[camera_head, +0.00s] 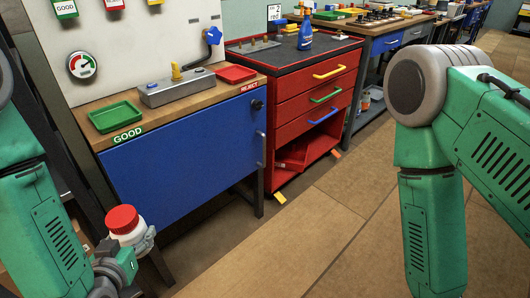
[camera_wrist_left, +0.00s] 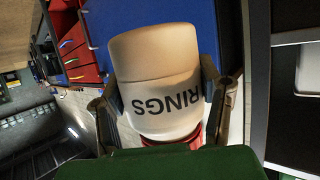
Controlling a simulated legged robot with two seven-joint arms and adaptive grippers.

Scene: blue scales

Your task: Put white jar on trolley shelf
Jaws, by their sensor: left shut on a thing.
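The white jar (camera_head: 124,230) with a red lid is at the lower left of the head view, in front of the blue-fronted bench. In the left wrist view the jar (camera_wrist_left: 160,80) fills the middle, with "RINGS" lettered upside down on it. My left gripper (camera_head: 136,242) is shut on the jar, one finger on each side, and holds it off the bench. The red trolley (camera_head: 312,100) stands right of the bench, with an open bottom shelf (camera_head: 301,157) below its drawers. My right gripper is out of view; only my right arm shows.
The bench (camera_head: 185,152) carries a green tray (camera_head: 115,117), a grey device (camera_head: 182,87) and a red tray (camera_head: 236,74). A blue bottle (camera_head: 305,34) stands on the trolley top. The floor (camera_head: 300,225) in front is mostly clear; a yellow piece (camera_head: 280,198) lies by the trolley.

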